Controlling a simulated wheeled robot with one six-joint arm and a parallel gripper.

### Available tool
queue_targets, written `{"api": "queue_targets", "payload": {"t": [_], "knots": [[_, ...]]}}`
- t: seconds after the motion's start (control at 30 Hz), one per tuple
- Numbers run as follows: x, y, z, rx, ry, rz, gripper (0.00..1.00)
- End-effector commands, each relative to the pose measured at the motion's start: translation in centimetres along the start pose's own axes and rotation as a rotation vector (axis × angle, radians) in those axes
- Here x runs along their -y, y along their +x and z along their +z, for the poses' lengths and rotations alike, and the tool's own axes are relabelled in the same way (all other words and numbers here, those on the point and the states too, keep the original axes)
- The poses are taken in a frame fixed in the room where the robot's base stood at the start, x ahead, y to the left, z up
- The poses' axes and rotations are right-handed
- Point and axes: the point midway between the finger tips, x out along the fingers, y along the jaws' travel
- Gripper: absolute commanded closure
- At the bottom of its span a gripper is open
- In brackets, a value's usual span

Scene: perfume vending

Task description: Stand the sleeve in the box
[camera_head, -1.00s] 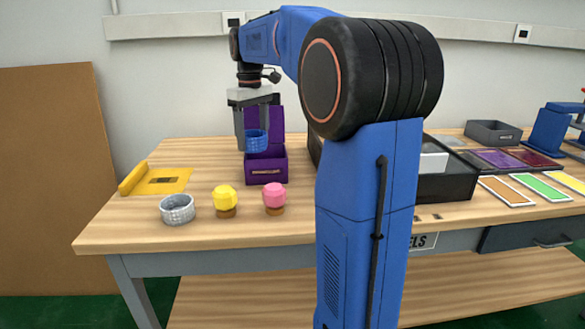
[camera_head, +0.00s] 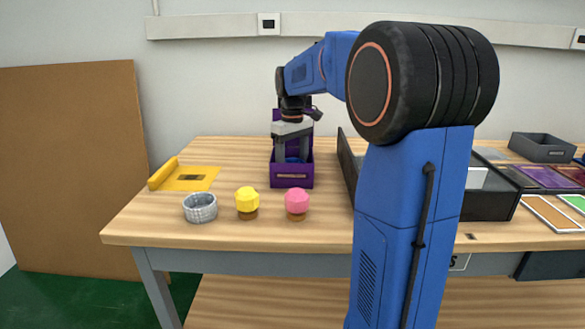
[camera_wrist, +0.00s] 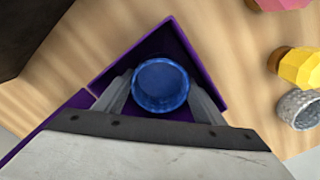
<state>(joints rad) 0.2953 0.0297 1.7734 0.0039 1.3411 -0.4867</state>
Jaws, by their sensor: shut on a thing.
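The blue ring-shaped sleeve (camera_wrist: 160,85) is between the fingers of my gripper (camera_wrist: 163,92), which is shut on it. The purple box (camera_head: 292,178) stands open on the table, its raised lid behind. In the head view my gripper (camera_head: 292,150) points straight down into the box, and only a bit of blue shows above the front wall. In the wrist view the box walls (camera_wrist: 180,40) surround the sleeve, whose round opening faces up. Whether its base touches the box floor is hidden.
A silvery woven ring (camera_head: 200,208), a yellow-topped bottle (camera_head: 247,203) and a pink-topped bottle (camera_head: 297,204) stand in front of the box. A yellow tray-like piece (camera_head: 190,178) lies left. A black bin (camera_head: 490,205) is to the right.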

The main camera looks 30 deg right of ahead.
Motion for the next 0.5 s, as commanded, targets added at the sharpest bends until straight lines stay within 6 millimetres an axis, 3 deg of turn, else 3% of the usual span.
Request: {"api": "queue_targets", "payload": {"t": [0.43, 0.47, 0.5], "knots": [[0.01, 0.95, 0.02, 0.000, 0.000, 0.000, 0.57], [0.00, 0.90, 0.01, 0.000, 0.000, 0.000, 0.29], [0.01, 0.90, 0.01, 0.000, 0.000, 0.000, 0.29]]}}
